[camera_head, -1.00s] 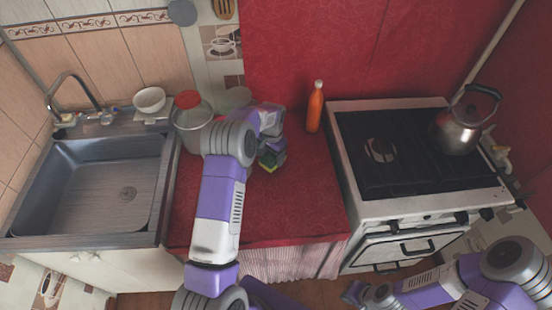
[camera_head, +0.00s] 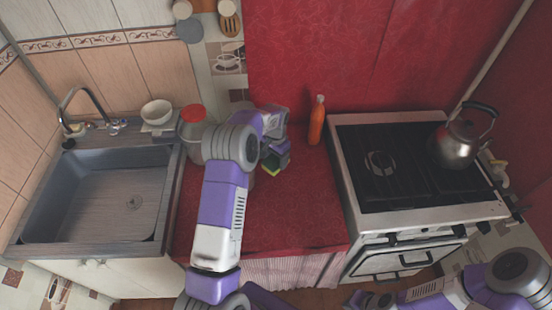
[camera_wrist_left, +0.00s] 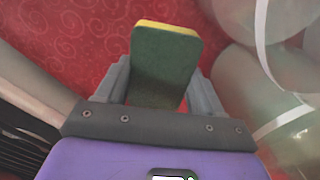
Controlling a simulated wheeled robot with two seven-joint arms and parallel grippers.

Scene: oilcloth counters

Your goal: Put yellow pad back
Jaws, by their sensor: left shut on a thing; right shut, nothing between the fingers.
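The yellow pad (camera_head: 272,170) is a small sponge with a dark green face and a yellow edge. My left gripper (camera_head: 276,152) is shut on it above the red counter, in front of the back wall. In the left wrist view the pad (camera_wrist_left: 163,62) stands out between the two fingers (camera_wrist_left: 160,92), its yellow edge at the far end. I cannot tell whether the pad touches the counter. My right gripper (camera_head: 358,300) is shut and empty at the bottom edge, low in front of the stove.
A red-lidded jar (camera_head: 192,130) stands left of my left arm; glass jars (camera_wrist_left: 285,75) are close to the pad. An orange bottle (camera_head: 317,122) is near the stove (camera_head: 340,150) with a kettle (camera_head: 458,145). The sink (camera_head: 50,210) holds a white bowl (camera_head: 156,112) on its back ledge. The front red counter is clear.

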